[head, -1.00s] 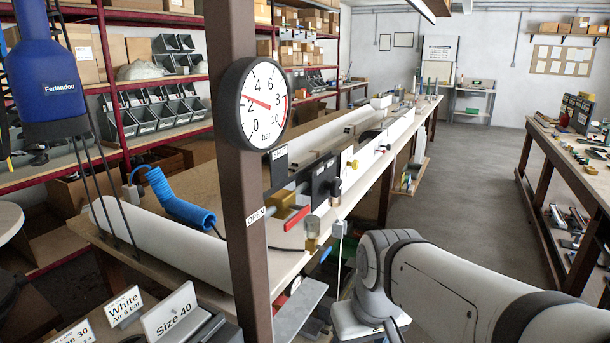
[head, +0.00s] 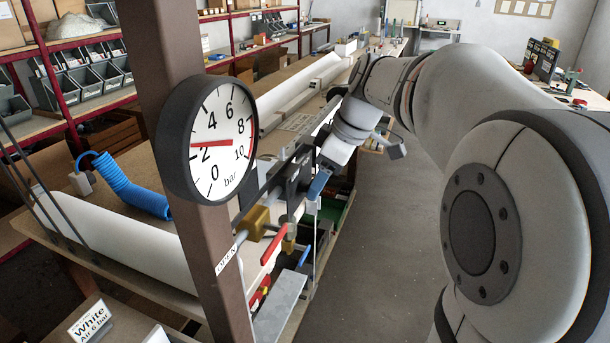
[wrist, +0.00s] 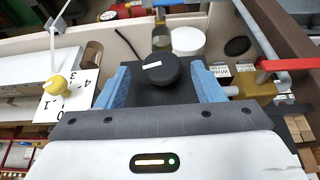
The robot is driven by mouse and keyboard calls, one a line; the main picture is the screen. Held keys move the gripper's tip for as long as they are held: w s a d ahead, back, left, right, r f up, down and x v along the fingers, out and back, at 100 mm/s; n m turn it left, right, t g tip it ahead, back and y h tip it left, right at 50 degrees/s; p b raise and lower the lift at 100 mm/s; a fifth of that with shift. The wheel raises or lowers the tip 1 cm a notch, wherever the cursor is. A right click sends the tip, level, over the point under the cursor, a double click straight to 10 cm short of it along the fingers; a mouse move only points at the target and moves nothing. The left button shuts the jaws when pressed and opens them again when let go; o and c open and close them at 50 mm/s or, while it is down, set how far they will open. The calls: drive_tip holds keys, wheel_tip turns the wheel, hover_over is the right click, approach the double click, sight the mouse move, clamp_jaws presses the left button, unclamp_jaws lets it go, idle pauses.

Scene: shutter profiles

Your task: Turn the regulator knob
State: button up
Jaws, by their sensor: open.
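The regulator knob (wrist: 158,74) is black and round with a white mark on top, in the middle of the wrist view. My gripper (wrist: 161,85) is open, with one blue fingertip on each side of the knob. A gap seems to remain on both sides; I cannot tell whether either finger touches it. In the head view my gripper (head: 318,184) is at the valve group on the bench edge, and the knob is hidden there. The pressure gauge (head: 207,142) on the brown post has its red needle a little above 2 bar.
A red valve lever (head: 274,243) on a brass body is close to my gripper; it also shows right in the wrist view (wrist: 285,64). A yellow ball knob (wrist: 60,85) by a numbered scale is at left. The aisle floor (head: 385,250) is clear.

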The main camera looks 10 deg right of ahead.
drive_tip(key=shift+x, duration=1.3)
drive_tip(key=shift+a, duration=0.1)
drive_tip(key=shift+s+r, duration=0.1)
drive_tip(key=c, duration=0.9)
